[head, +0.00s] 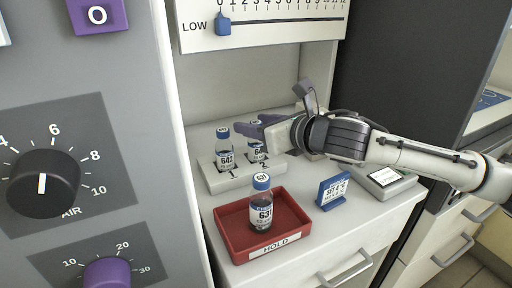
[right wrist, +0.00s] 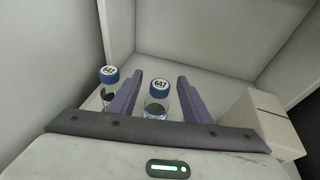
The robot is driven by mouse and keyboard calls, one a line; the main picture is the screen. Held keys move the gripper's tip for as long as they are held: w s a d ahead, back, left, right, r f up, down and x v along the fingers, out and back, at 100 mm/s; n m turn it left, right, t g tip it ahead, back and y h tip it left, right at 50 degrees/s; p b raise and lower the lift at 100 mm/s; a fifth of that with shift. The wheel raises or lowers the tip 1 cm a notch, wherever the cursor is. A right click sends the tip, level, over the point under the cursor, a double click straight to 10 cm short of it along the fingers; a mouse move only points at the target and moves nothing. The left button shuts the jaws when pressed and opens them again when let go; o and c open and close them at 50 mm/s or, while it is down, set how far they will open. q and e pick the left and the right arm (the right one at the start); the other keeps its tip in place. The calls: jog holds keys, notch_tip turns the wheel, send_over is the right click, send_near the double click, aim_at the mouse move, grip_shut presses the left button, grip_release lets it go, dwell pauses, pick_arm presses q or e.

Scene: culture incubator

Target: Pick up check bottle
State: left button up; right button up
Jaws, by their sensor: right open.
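Two blue-capped bottles stand upright in a white rack (head: 240,176) in the head view. The left rack bottle (head: 224,158) is in plain view; the right rack bottle (head: 257,153) is partly covered by my right gripper (head: 252,125). In the right wrist view, the bottle with 647 on its cap (right wrist: 158,88) stands between the open purple fingers of that gripper, with the other rack bottle (right wrist: 109,78) outside the left finger. A third bottle (head: 262,207), marked 631, stands in a red tray (head: 290,238) labelled HOLD. No bottle is visibly marked "check". My left gripper is out of view.
A small blue sign (head: 333,190) and a grey device with a display (head: 386,181) stand right of the tray. A grey panel with a large black AIR knob (head: 44,184) rises at the left. A scale board marked LOW (head: 270,22) hangs above the rack.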

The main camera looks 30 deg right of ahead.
grip_shut()
